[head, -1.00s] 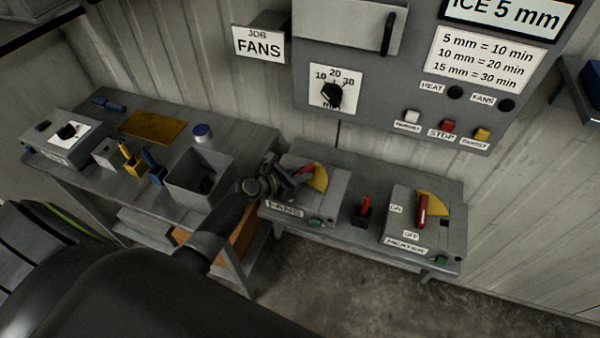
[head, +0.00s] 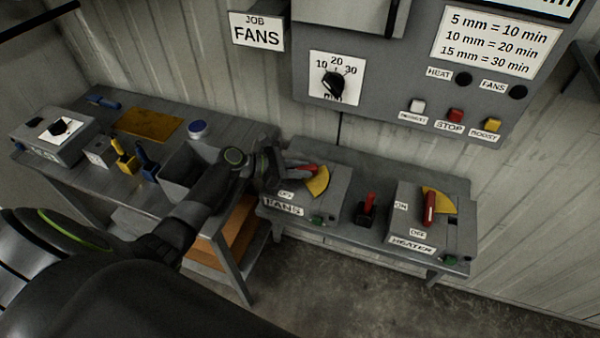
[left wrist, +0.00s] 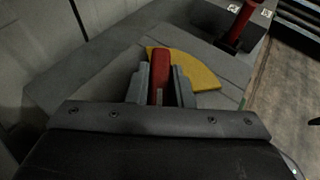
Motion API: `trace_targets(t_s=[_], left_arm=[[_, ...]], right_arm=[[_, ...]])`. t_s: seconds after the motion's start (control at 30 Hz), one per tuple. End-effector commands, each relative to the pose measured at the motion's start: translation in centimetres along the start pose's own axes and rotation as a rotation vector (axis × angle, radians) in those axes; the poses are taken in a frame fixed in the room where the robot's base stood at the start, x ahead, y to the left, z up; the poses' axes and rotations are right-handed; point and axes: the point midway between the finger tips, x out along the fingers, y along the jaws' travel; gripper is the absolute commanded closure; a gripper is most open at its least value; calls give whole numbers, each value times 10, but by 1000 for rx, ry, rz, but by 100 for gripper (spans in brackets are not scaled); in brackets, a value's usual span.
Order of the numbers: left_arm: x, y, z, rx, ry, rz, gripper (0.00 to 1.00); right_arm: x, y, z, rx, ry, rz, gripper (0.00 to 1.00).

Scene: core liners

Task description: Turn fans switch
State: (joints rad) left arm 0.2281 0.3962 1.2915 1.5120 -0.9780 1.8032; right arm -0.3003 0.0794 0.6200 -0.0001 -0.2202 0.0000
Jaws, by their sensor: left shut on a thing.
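The fans switch box (head: 335,200) is a grey box with a FANS label (head: 284,208) on its front and a yellow sector plate (head: 318,182) on top. Its red handle (head: 306,168) points up-left in the head view, towards my gripper. My left gripper (head: 288,168) reaches in from the left over the box. In the left wrist view the red handle (left wrist: 160,68) stands between the two fingers of my gripper (left wrist: 161,88), which are shut on it. The yellow plate (left wrist: 190,68) shows behind and to the right. My right gripper is not in view.
Right of the fans box stand a small red lever (head: 369,203) and the heater switch box (head: 432,214). A grey bin (head: 175,180) and several small items stand on the left bench. The control panel (head: 385,105) is on the wall above.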

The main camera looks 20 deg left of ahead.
Motion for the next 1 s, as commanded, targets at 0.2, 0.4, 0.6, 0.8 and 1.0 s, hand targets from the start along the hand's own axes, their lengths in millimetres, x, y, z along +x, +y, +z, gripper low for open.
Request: trace_targets(t_s=[0.2, 0.4, 0.6, 0.8, 1.0], left_arm=[[0, 0, -2, 23, 3, -54, 100], [0, 0, -1, 27, 3, -66, 100], [0, 0, -1, 27, 3, -66, 100], [0, 0, -1, 27, 3, -65, 62], [0, 0, 0, 27, 2, -65, 58]], right_arm=[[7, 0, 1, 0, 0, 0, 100], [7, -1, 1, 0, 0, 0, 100], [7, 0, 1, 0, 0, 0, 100], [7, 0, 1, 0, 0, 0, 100], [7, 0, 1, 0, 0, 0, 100]])
